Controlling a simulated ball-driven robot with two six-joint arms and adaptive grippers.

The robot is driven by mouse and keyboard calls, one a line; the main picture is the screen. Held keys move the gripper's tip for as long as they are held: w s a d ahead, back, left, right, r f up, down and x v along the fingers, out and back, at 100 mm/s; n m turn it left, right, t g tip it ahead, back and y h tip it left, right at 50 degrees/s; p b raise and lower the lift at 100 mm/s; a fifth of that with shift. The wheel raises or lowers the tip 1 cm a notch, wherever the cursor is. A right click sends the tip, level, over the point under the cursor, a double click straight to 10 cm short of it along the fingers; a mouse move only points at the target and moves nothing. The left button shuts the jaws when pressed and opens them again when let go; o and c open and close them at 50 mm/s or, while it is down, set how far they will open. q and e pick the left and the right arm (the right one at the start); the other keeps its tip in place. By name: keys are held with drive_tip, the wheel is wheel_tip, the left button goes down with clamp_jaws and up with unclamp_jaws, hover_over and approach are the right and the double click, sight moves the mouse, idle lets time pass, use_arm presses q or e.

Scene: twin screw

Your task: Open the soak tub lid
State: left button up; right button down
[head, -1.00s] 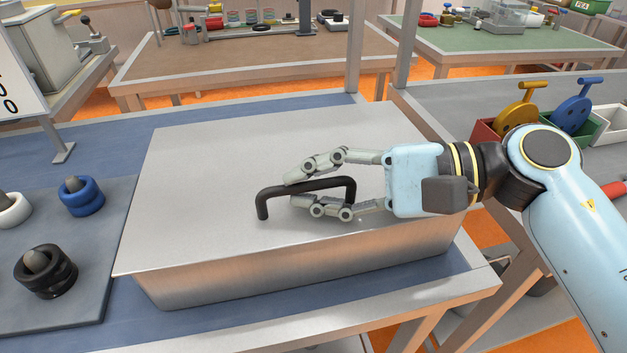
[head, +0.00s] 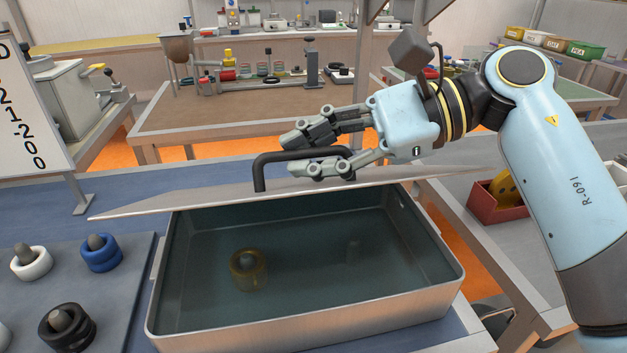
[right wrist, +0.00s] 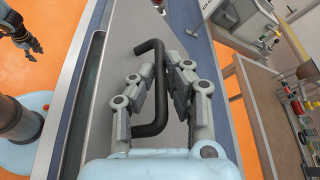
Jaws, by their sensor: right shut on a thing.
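The soak tub (head: 310,325) stands on the blue-topped bench with its top uncovered at the front. Its grey lid (head: 165,203) is raised and tilted over the back of the tub, seen nearly edge-on. My right gripper (head: 300,153) is shut on the lid's black bar handle (head: 262,178). In the right wrist view the handle (right wrist: 153,128) runs between the fingers, with the lid surface (right wrist: 125,45) behind. Liquid and a yellowish ring-shaped part (head: 248,270) show inside the tub. My left gripper (right wrist: 30,47) shows small in the right wrist view; its jaw state is unclear.
A grey mat at left holds a white ring (head: 32,263), a blue ring (head: 101,253) and a black ring (head: 67,327) on posts. A number sign (head: 32,105) stands behind them. A red bin (head: 495,200) is on the right bench.

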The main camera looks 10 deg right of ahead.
use_arm(q)
drive_tip(key=shift+f, duration=0.25)
drive_tip(key=shift+c, duration=0.4)
